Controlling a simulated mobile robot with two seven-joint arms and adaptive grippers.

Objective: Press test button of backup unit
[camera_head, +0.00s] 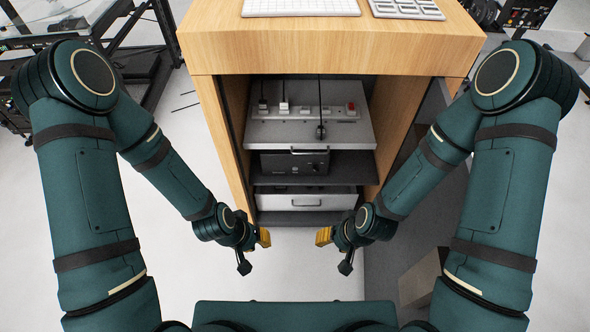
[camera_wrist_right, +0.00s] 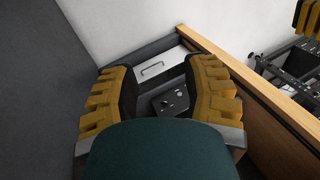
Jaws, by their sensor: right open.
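A black unit (camera_head: 283,163) with a handle on top and small controls on its front sits on a middle shelf of the wooden cabinet (camera_head: 330,55). It looks like the backup unit; a test button is too small to make out. In the right wrist view the black unit (camera_wrist_right: 168,104) shows between my fingers, partly hidden. My right gripper (camera_head: 324,236) is open and empty, in front of the cabinet at its lower right, apart from the unit; its yellow fingers (camera_wrist_right: 165,95) are spread. My left gripper (camera_head: 264,237) hangs at the lower left, its finger gap unclear.
Above the unit, a grey shelf (camera_head: 270,130) carries a power strip with plugs and a red switch (camera_head: 351,106). Below is a light drawer (camera_head: 305,200) with a handle. A keyboard (camera_head: 300,7) lies on top. Cabinet side walls flank the shelves; the floor in front is clear.

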